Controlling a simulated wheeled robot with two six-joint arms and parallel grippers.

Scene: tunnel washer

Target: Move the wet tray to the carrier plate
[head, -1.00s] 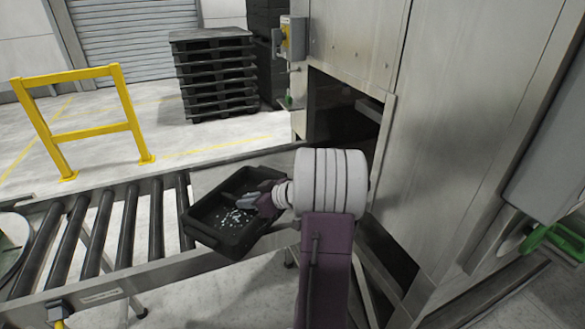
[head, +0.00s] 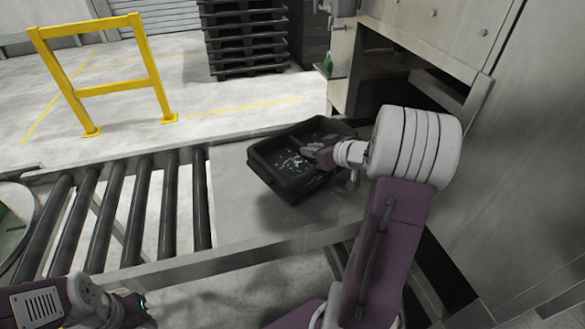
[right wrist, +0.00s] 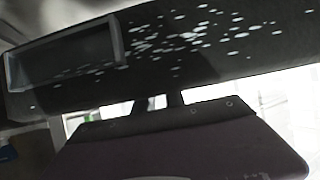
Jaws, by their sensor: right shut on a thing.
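The wet tray (head: 275,180) is a black rectangular tub with pale wet specks on its floor. It is over the flat metal section right of the rollers in the head view, with a shadow below it, and looks slightly raised. My right gripper (head: 318,150) is shut on the tray at its right side; the fingers are partly hidden. The right wrist view shows the tray's dark speckled inside (right wrist: 190,40) close up. My left arm shows at the lower left, with what looks like its gripper (head: 130,308) at the frame edge; its fingers are unclear. I cannot identify the carrier plate for certain.
Black rollers (head: 135,210) run left of the flat metal section (head: 235,215). A round, partly green item (head: 14,228) is cut off at the left edge. The machine opening (head: 400,75) is behind the tray. A yellow barrier (head: 110,88) and stacked black pallets (head: 245,40) stand beyond.

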